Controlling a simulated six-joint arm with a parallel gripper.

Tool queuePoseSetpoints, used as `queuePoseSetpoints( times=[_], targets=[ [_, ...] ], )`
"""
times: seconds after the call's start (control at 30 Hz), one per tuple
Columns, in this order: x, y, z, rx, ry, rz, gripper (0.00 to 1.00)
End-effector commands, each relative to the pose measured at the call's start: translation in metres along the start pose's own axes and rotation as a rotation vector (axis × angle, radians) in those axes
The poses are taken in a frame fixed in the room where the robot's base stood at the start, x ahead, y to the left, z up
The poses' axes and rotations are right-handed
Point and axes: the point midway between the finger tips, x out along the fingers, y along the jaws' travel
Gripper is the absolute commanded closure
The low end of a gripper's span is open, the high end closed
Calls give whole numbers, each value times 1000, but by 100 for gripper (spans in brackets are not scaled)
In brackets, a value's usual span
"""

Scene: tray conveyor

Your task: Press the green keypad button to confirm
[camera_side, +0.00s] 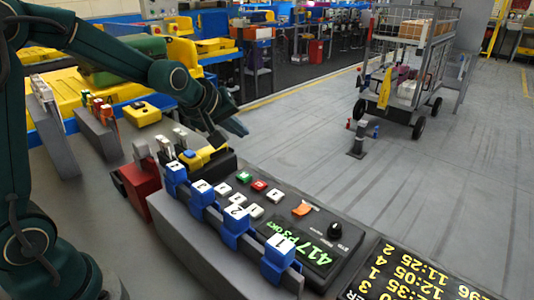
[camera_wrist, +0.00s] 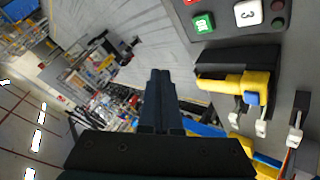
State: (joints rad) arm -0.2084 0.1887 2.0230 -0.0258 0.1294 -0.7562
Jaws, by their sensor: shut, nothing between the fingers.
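The green keypad button (camera_side: 243,177) sits on the dark keypad panel (camera_side: 345,262), at its far end, beside a red button (camera_side: 259,185). In the wrist view the green button (camera_wrist: 203,23) carries white lettering and lies at the upper right, next to a white key marked 3 (camera_wrist: 248,13). My gripper (camera_side: 232,130) is above and beyond the far end of the panel, apart from the green button. In the wrist view its fingers (camera_wrist: 160,75) are together and empty, left of and below the button.
Blue numbered blocks (camera_side: 236,221) line a grey rail in front of the keypad. A yellow-and-black device (camera_side: 203,157) stands at the panel's far end, below my gripper; it also shows in the wrist view (camera_wrist: 246,84). An orange switch (camera_side: 301,209) and black knob (camera_side: 335,229) rise from the panel.

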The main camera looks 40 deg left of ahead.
Motion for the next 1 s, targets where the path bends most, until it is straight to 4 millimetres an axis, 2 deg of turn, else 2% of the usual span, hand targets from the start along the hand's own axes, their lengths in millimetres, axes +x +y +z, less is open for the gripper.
queuePoseSetpoints(
  times=[0.17,0.6,1.0],
  targets=[
    [9,-7,7,1,-2,-5,100],
    [49,-36,37,1,-5,-4,100],
    [60,-44,45,1,-1,1,100]
  ],
)
